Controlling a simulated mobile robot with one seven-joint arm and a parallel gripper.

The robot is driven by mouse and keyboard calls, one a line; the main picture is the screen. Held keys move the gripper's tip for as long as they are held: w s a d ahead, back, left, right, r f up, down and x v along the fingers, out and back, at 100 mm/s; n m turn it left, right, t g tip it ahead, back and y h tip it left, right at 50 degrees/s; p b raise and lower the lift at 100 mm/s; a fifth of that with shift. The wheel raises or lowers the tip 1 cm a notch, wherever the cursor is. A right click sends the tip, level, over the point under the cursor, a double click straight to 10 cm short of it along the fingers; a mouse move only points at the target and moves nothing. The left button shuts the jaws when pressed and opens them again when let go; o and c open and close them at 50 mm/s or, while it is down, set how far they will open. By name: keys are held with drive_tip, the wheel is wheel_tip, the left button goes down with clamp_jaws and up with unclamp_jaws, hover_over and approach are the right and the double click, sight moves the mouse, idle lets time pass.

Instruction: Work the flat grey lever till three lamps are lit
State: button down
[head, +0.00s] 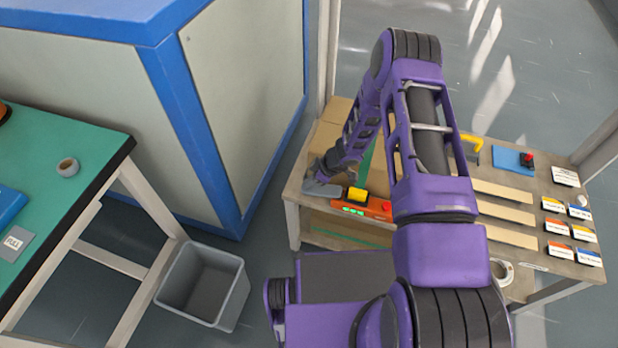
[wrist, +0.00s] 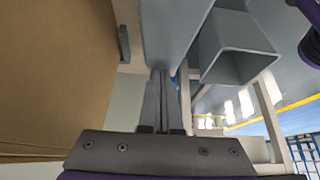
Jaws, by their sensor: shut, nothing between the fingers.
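The flat grey lever (head: 323,189) sticks out at the left end of an orange device (head: 376,207) on the wooden bench. Small green lamps (head: 353,211) glow on the device's front; they are too small to count surely. A yellow block (head: 357,194) sits on top. My gripper (head: 320,178) is low at the lever, its tips partly hidden by my wrist. In the wrist view my gripper (wrist: 166,75) is shut and empty, with its tips against or very near a flat grey surface (wrist: 178,30), which looks like the lever. Contact is not clear.
Cardboard boxes (head: 330,136) stand close behind the lever; brown card (wrist: 55,70) fills the wrist view's left side. A grey bin (head: 204,286) stands on the floor left of the bench. A blue-framed cabinet (head: 245,90) and green-topped table (head: 60,175) lie further left.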

drive_tip(key=shift+f, duration=0.4)
drive_tip(key=p+v, duration=0.3)
drive_tip(key=v, duration=1.4)
drive_tip(key=shift+r+p, duration=0.25)
drive_tip(key=shift+p, duration=0.05)
